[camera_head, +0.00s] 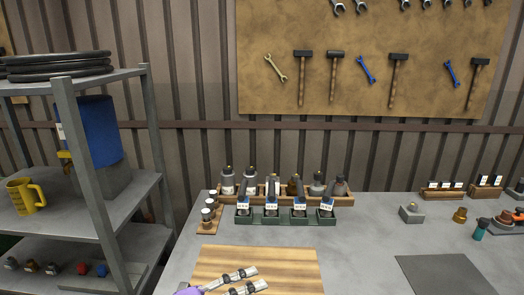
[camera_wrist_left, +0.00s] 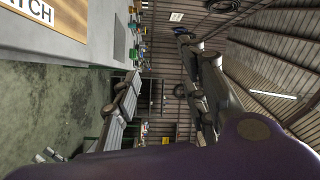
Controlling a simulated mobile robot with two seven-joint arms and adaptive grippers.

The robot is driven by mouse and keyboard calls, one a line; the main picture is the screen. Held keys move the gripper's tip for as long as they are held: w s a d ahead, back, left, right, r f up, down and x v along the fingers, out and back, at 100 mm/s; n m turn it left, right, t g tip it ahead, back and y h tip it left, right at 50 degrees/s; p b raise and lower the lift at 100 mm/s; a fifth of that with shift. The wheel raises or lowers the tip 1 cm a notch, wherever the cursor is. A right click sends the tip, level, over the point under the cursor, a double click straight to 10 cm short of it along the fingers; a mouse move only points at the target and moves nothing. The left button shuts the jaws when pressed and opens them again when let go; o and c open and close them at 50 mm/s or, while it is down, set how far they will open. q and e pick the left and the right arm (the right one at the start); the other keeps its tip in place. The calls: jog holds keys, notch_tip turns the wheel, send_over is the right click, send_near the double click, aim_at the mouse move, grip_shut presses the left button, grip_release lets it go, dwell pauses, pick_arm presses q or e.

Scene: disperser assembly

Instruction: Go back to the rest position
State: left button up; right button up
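My left gripper (camera_head: 260,277) is at the bottom of the head view, over the wooden board (camera_head: 258,257) on the grey table (camera_head: 360,235). Its two grey fingers point right and a bit of the purple wrist shows at their left end. The left wrist view shows the same gripper (camera_wrist_left: 158,60) with its fingers well apart and nothing between them. How high it is above the board is hard to tell. My right gripper is in neither view.
A green holder (camera_head: 285,216) with several dark, labelled items stands behind the board, before a wooden rack (camera_head: 262,200) of bottles. A grey shelf (camera_head: 85,150) is at the left. A dark mat (camera_head: 445,274) lies at the right. Between board and mat the table is clear.

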pick_arm(q)
jog(key=s+a+f+n+t+y, duration=0.35)
jog(key=a+f+n+y, duration=0.3)
jog(key=n, duration=0.35)
jog(key=s+a+f+n+t+y, duration=0.3)
jog(key=a+f+n+t+y, duration=0.3)
jog(key=f+n, duration=0.25)
jog(key=s+a+f+n+g+y, duration=0.2)
jog(key=s+f+n+g, duration=0.2)
jog(key=s+f, duration=0.3)
jog(key=s+a+f+n+g+y+p, duration=0.1)
jog(key=s+a+f+n+g+y, duration=0.1)
jog(key=s+f, duration=0.5)
jog(key=s+a+n+g, duration=0.1)
jog(key=s+n+g, duration=0.1)
jog(key=s, duration=0.2)
jog(key=shift+s+f+n, duration=0.3)
jog(key=shift+s+n, duration=0.05)
